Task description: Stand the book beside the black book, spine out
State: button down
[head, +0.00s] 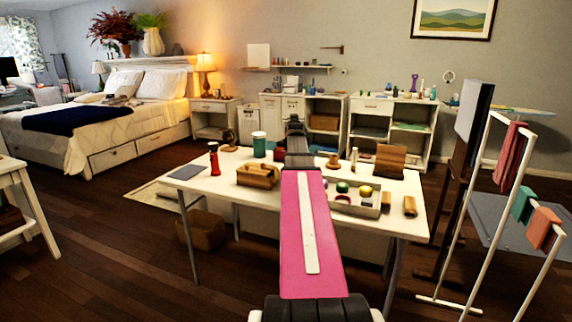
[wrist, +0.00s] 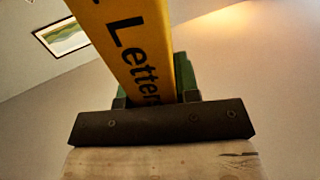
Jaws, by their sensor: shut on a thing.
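A yellow book (wrist: 138,45) with black lettering reading "Letter" on its visible face fills the upper middle of the wrist view, tilted. My gripper (wrist: 155,98) is shut on it, with green finger parts showing behind and beside the book. In the head view my own arm stretches forward over the white table (head: 225,200) and hides the gripper and the book. I cannot pick out the black book in either view. A dark flat thing (head: 187,172) lies at the table's left end; I cannot tell whether it is a book.
The table holds a wooden caddy (head: 258,176), a red bottle (head: 214,160), a green jar (head: 259,145), a tray (head: 340,205) of small coloured things and a wooden stand (head: 391,160). A white drying rack (head: 480,190) with cloths stands at right. A bed (head: 90,125) is far left.

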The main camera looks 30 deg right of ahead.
jog(key=shift+f, duration=4.85)
jog(key=c, duration=1.2)
grip_release()
jog(key=shift+f, duration=0.1)
jog(key=o, duration=0.4)
jog(key=shift+c, duration=0.2)
